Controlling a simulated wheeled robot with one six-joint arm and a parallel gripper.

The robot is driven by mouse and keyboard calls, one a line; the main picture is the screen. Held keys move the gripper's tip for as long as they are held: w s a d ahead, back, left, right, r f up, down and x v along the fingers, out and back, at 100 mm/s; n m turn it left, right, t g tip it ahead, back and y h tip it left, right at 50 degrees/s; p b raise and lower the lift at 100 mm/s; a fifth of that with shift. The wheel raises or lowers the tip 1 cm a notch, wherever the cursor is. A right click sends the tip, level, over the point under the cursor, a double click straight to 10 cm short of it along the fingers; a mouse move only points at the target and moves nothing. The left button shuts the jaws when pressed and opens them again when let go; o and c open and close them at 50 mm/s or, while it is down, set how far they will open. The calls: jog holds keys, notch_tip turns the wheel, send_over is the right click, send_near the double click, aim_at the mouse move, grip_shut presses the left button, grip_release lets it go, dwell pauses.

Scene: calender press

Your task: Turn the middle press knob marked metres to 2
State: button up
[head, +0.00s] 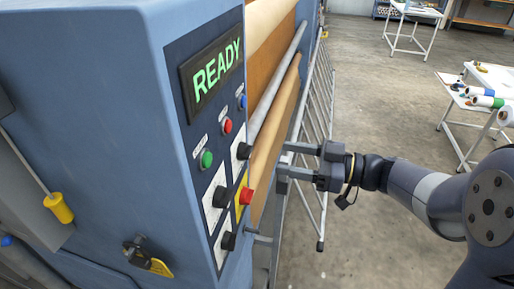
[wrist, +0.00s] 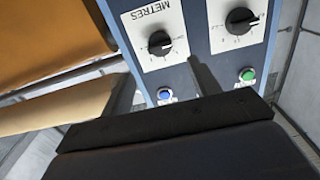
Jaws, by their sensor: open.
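The metres knob (wrist: 160,43) is black and round on a white plate lettered METRES, upside down in the wrist view. Its pale pointer mark seems to point right in that view; the scale figures are too small to read. By its place below the blue button, it appears to be the upper right black knob (head: 243,150) in the head view. My gripper (head: 284,160) is open and empty, to the right of the panel and apart from the knob. In the wrist view a dark finger reaches up between the metres plate and a neighbouring plate.
Other black knobs (head: 221,196) (head: 228,241) and a red knob (head: 246,196) on yellow sit close by. Blue (head: 241,101), red (head: 226,126) and green (head: 206,159) buttons are above. The READY display (head: 215,72) is lit. Rollers and a rail (head: 278,85) stand behind my gripper.

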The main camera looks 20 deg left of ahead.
aim_at(251, 152)
jog(key=a, duration=0.2)
jog(key=a+p, duration=0.1)
jog(key=a, duration=0.2)
jog(key=s+a+p, duration=0.1)
jog(key=a, duration=0.2)
jog(key=shift+c, duration=0.6)
jog(key=c, duration=0.9)
